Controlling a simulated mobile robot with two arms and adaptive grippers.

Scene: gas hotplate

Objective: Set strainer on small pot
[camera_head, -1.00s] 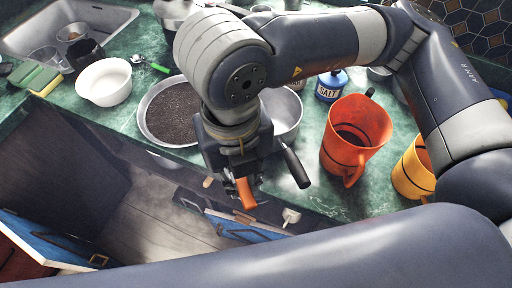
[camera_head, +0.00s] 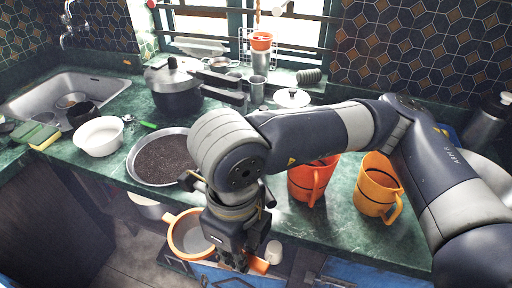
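My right arm comes in from the right, over the counter. Its gripper (camera_head: 236,259) points down in front of the counter's edge and is shut on the orange handle of the strainer. The strainer (camera_head: 193,235) has an orange rim and a greyish bowl, and is held in the air left of the gripper, apart from the counter. Its handle end shows right of the fingers. The small pot is mostly or wholly hidden behind my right arm; a dark handle beside the wrist may belong to it. My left gripper is not in view.
A wide pan of dark grains (camera_head: 160,160) sits left of my wrist. An orange mug (camera_head: 303,184) and a yellow mug (camera_head: 377,187) stand right. A lidded pot (camera_head: 173,88), white bowl (camera_head: 99,137) and sink (camera_head: 45,100) lie beyond. Counter (camera_head: 345,235) is clear near the mugs' front.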

